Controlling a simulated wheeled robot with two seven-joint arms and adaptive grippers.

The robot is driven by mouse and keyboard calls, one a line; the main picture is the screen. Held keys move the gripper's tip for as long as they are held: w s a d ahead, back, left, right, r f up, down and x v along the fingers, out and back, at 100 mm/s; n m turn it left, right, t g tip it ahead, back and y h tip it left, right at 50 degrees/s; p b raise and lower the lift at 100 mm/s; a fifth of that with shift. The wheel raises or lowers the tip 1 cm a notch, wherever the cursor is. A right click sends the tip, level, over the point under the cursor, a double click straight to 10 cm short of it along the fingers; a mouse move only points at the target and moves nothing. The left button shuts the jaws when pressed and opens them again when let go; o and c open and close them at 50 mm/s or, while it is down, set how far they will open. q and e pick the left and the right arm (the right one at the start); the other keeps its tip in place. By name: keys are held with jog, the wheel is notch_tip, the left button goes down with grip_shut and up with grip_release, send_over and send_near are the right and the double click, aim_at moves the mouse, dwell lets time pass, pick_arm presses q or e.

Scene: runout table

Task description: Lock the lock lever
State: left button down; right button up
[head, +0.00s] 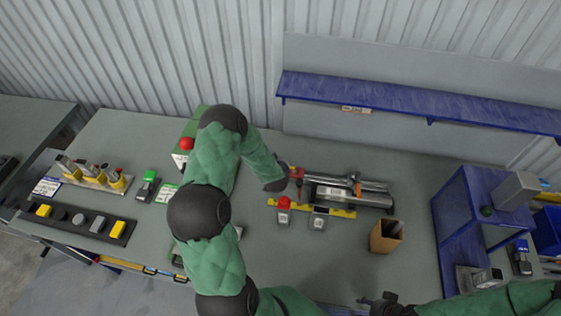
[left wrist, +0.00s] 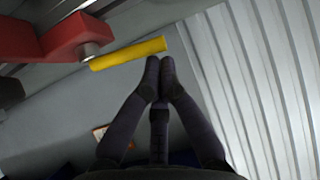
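In the left wrist view, a yellow bar (left wrist: 128,54) extends from a red block (left wrist: 75,38) with a metal pin. It looks like the lock lever, though no label shows. My left gripper (left wrist: 160,68) has its fingertips together with nothing between them, just beside the bar's free end; I cannot tell whether they touch it. In the head view, my left gripper (head: 287,171) is at the left end of the metal fixture (head: 335,188), by a small red part (head: 297,172); its fingers are mostly hidden. My right gripper (head: 384,304) is at the bottom edge, its fingers unclear.
A red-topped device (head: 283,207) and a grey device (head: 319,217) stand in front of the fixture. A brown open box (head: 385,237) is to their right. A blue shelf (head: 410,101) hangs behind. The table front between the arms is clear.

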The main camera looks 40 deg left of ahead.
pick_arm(q)
jog(key=shift+s+d+n+y, duration=0.2)
jog(key=shift+n+y, duration=0.2)
jog(key=shift+n, duration=0.1)
jog(key=shift+s+d+n+g+y, duration=0.2)
jog(key=shift+n+g+y, duration=0.1)
jog(key=shift+n+g, duration=0.25)
jog(key=shift+s+d+n+g+y, duration=0.15)
jog(key=shift+s+n+g+y, duration=0.1)
jog(key=shift+n+y, duration=0.1)
jog(key=shift+s+d+n+g+y, duration=0.15)
jog(key=shift+d+n+g+y, duration=0.2)
jog(key=shift+n+g, duration=0.35)
jog(key=shift+s+d+n+g+y+p, duration=0.15)
jog(key=shift+d+n+g+y, duration=0.15)
jog(key=shift+n, duration=0.25)
jog(key=shift+s+d+n+g+y+p, duration=0.1)
jog(key=shift+d+n+g+y+p, duration=0.1)
jog(key=shift+n+g, duration=0.3)
jog(key=shift+s+d+n+g+y, duration=0.15)
jog(key=shift+d+n+g, duration=0.15)
jog(key=shift+n+g, duration=0.4)
jog(key=shift+d+n+g+y, duration=0.15)
jog(key=shift+d+n+g, duration=0.15)
jog(key=shift+n+g, duration=0.35)
jog(key=shift+d+p, duration=0.35)
jog(key=shift+d, duration=0.25)
dwell(0.6)
